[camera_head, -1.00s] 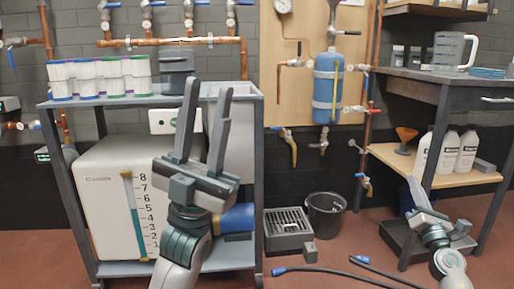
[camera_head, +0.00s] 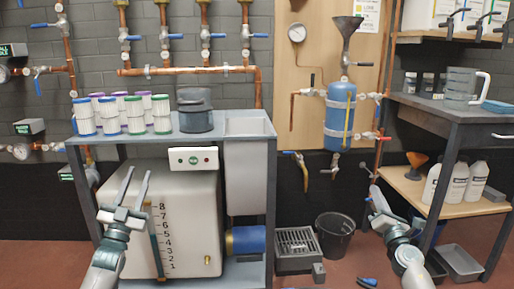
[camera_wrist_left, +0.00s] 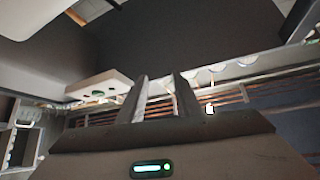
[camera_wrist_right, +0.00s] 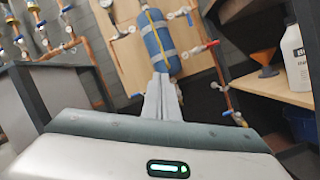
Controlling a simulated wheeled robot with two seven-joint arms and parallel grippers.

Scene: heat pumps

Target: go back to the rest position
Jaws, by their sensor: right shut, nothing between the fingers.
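My left gripper (camera_head: 134,186) is at the lower left of the head view, pointing up in front of the white tank (camera_head: 185,225) with its number scale. Its two fingers are apart with nothing between them, as the left wrist view (camera_wrist_left: 158,98) also shows. My right gripper (camera_head: 376,198) is at the lower right of the head view, in front of the space between the wooden panel and the workbench. Its fingers are together and empty in the right wrist view (camera_wrist_right: 162,98).
A grey cart (camera_head: 262,128) carries striped filter cartridges (camera_head: 135,115) and a dark round container (camera_head: 195,112). A workbench (camera_head: 460,113) stands at right, with white bottles (camera_head: 455,184) below. A black bucket (camera_head: 335,234) and a drain grate (camera_head: 296,248) are on the floor.

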